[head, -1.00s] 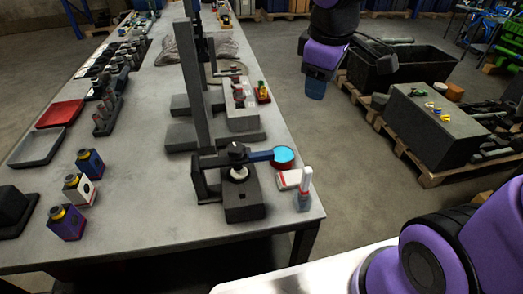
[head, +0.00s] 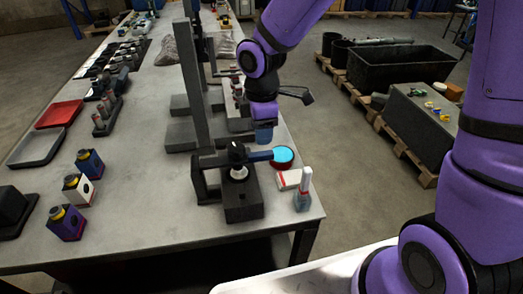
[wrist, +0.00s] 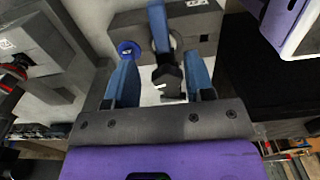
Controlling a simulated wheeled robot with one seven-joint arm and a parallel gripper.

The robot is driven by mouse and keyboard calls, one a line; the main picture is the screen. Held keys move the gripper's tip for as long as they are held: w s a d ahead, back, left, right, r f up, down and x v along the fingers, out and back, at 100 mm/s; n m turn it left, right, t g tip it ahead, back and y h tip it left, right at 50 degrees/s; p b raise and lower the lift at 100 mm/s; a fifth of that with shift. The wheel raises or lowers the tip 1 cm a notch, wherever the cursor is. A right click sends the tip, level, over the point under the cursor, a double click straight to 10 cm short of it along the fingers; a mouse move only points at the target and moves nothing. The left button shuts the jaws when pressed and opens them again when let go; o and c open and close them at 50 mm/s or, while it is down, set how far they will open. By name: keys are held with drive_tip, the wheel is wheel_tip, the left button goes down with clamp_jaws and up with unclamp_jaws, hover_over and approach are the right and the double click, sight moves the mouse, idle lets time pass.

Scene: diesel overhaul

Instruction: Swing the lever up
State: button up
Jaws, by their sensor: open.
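The lever is a blue bar (head: 258,156) that lies roughly level, with a dark hub at its left end, on a dark grey block fixture (head: 243,205) near the table's front corner. My gripper (head: 265,141) points down just above the lever's right part in the head view; its jaws are open. In the wrist view the two blue fingers (wrist: 160,66) stand apart, with a blue bar (wrist: 158,25) and a dark piece (wrist: 167,75) showing between them. I cannot tell whether either finger touches the lever.
A red round tin (head: 283,163) with a cyan top sits beside the lever's right end. A white-red box (head: 290,179) and a small bottle (head: 303,195) stand close by. A tall grey post (head: 192,95) rises behind the fixture.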

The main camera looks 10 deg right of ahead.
sight(261, 153)
wheel_tip(261, 153, down, 8)
drive_tip(key=shift+r, duration=0.25)
clamp_jaws()
